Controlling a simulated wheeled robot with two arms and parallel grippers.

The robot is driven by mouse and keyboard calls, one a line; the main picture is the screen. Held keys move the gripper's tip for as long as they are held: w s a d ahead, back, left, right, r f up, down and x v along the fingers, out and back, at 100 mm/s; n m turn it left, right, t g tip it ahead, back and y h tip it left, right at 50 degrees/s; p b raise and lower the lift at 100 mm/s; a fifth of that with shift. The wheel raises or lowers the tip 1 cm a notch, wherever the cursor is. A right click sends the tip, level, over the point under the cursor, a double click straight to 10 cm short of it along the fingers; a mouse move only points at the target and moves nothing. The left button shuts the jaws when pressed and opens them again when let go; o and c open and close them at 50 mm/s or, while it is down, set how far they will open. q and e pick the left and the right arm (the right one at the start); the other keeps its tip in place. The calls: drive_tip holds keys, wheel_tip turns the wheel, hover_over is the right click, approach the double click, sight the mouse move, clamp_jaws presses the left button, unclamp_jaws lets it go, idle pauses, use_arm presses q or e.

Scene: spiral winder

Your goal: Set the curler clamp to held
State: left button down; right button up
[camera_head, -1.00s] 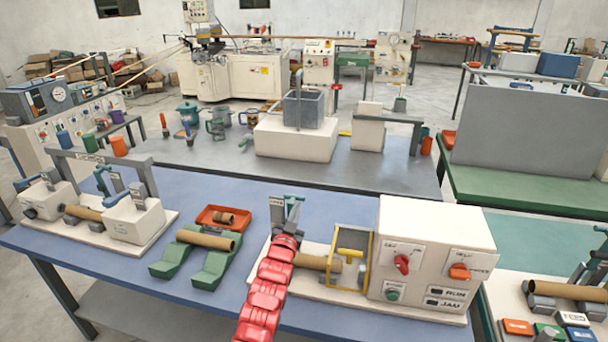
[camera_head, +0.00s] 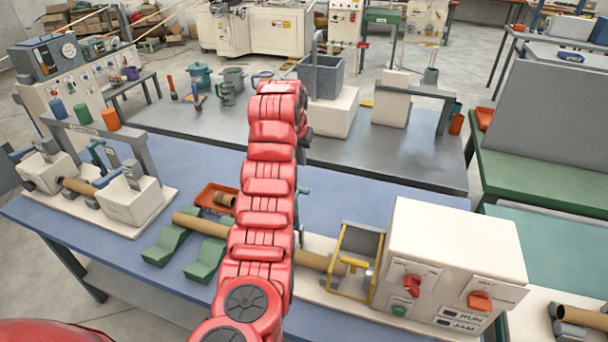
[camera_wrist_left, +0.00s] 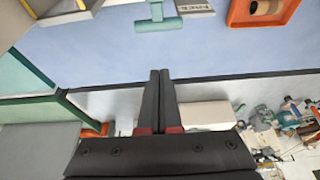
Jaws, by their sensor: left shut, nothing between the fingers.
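The curler machine (camera_head: 440,250) is a white box at the right of the blue table, with red and orange knobs and a yellow guard frame (camera_head: 357,262) around a brown tube (camera_head: 312,261). A teal clamp handle (camera_head: 303,192) shows only partly behind my red left arm. In the left wrist view a teal T-shaped handle (camera_wrist_left: 158,22), likely the same clamp, stands near a small label plate. My left gripper (camera_wrist_left: 160,72) is shut and empty, apart from the handle. In the head view the arm hides most of the gripper. My right gripper is not in view.
A cardboard tube (camera_head: 200,224) rests on green cradles (camera_head: 163,246) beside an orange tray (camera_head: 208,196). A winder fixture (camera_head: 132,200) stands at the left. A grey bench (camera_head: 400,160) with a grey bin (camera_head: 320,75) lies behind. The blue tabletop (camera_head: 345,205) behind the machine is clear.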

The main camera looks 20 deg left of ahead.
use_arm(q)
drive_tip(key=shift+s+d+r, duration=0.1)
drive_tip(key=shift+s+r, duration=0.1)
drive_tip(key=shift+f, duration=0.1)
wheel_tip(320, 180, down, 8)
drive_tip(key=p, duration=0.8)
idle(0.9)
